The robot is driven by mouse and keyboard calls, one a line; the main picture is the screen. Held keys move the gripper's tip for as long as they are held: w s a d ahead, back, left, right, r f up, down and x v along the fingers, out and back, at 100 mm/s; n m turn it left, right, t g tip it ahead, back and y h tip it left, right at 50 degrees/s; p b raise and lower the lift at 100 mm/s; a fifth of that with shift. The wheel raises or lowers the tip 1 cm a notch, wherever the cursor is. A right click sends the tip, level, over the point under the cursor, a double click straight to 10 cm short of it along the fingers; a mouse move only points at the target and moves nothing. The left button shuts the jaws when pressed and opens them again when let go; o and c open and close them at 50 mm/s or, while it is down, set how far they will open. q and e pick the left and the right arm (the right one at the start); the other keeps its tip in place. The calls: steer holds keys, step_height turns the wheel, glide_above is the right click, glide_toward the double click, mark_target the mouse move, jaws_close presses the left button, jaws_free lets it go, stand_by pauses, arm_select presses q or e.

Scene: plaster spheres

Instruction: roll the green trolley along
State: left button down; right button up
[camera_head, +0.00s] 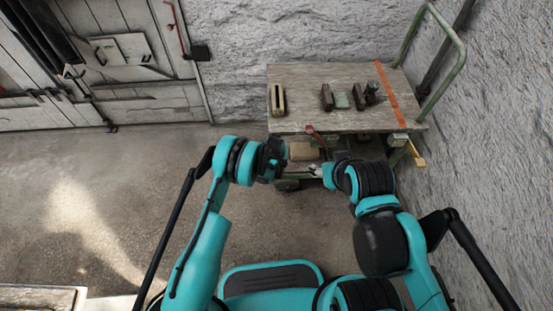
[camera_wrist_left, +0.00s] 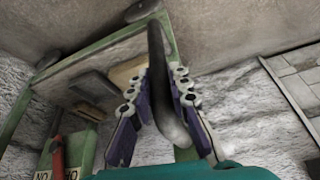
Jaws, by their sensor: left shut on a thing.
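The green trolley (camera_head: 304,117) stands against the plaster wall, with a worn wooden deck and a green tube handle (camera_head: 445,72) at its right end. My left gripper (camera_head: 283,160) is at the trolley's near side, below the deck edge. In the left wrist view my left gripper (camera_wrist_left: 166,78) is shut on a dark grey rounded bar (camera_wrist_left: 170,118). I cannot tell which part the bar is. The trolley's green frame (camera_wrist_left: 105,52) shows behind it. My right gripper (camera_head: 319,171) is close by on the right, small and partly hidden by its wrist.
Several small blocks (camera_head: 326,97) and an orange strap (camera_head: 390,95) are on the deck. A red lever (camera_head: 314,131) and a yellow piece (camera_head: 416,155) show at the near edge. Plaster walls close off the back and right. The floor (camera_head: 150,165) to the left is clear, before a plank door (camera_head: 130,60).

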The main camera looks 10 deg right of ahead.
arm_select(q)
steer(key=shift+d, duration=0.25)
steer(key=c, duration=1.4)
jaws_free()
steer(key=shift+d, duration=0.1)
steer(key=v, duration=1.2)
steer(key=shift+s, duration=0.1)
